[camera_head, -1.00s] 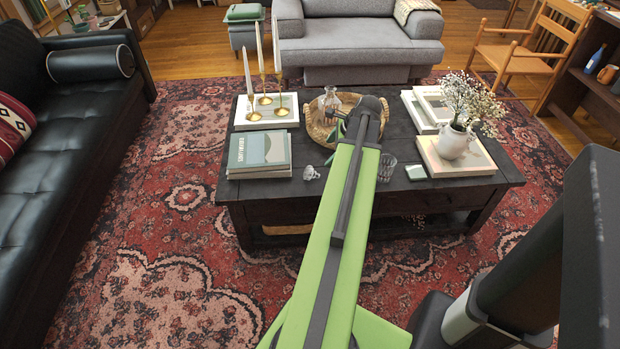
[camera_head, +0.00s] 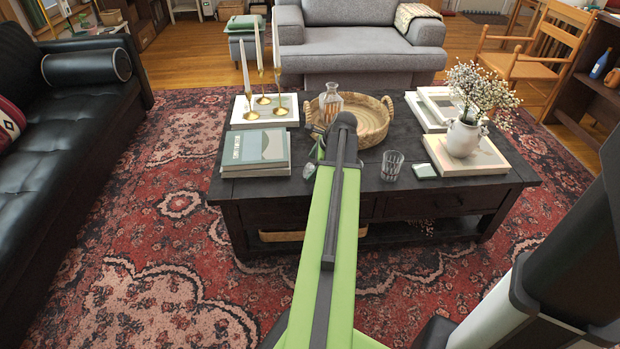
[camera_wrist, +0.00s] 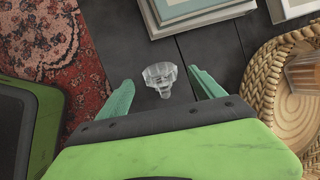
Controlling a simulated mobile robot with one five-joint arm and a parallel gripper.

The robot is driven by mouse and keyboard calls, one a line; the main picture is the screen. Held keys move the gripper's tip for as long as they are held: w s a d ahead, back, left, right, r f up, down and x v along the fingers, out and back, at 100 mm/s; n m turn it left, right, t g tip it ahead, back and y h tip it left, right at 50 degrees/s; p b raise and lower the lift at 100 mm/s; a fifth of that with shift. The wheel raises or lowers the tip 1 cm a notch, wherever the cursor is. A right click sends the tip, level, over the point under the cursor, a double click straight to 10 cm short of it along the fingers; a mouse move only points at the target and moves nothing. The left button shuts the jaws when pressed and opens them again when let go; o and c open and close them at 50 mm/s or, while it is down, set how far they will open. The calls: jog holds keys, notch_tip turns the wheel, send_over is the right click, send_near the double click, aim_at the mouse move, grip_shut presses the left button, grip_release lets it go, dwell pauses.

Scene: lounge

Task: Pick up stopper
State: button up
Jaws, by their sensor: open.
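The stopper (camera_wrist: 160,76) is a clear, faceted glass piece lying on the dark wooden coffee table. In the wrist view it sits between and slightly beyond the two green fingertips, and nothing grips it. In the head view the stopper (camera_head: 309,171) shows just left of my arm's end, right of the stacked books. My gripper (camera_wrist: 158,88) is open, its fingers apart on either side of the stopper. In the head view the gripper is mostly hidden behind my arm.
A woven tray (camera_head: 388,112) holding a glass decanter (camera_head: 331,100) is close on the right. Stacked books (camera_head: 256,152) lie left of the stopper. A glass tumbler (camera_head: 392,166), a small pale-topped item (camera_head: 425,171) and a flower vase (camera_head: 463,138) stand further right.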

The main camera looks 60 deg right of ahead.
jog(key=b+x, duration=0.1)
jog(key=x, duration=0.2)
jog(key=shift+s, duration=0.1)
jog(key=shift+a+r, duration=0.1)
jog(key=shift+r, duration=0.15)
jog(key=c, duration=1.5)
jog(key=shift+r, duration=0.15)
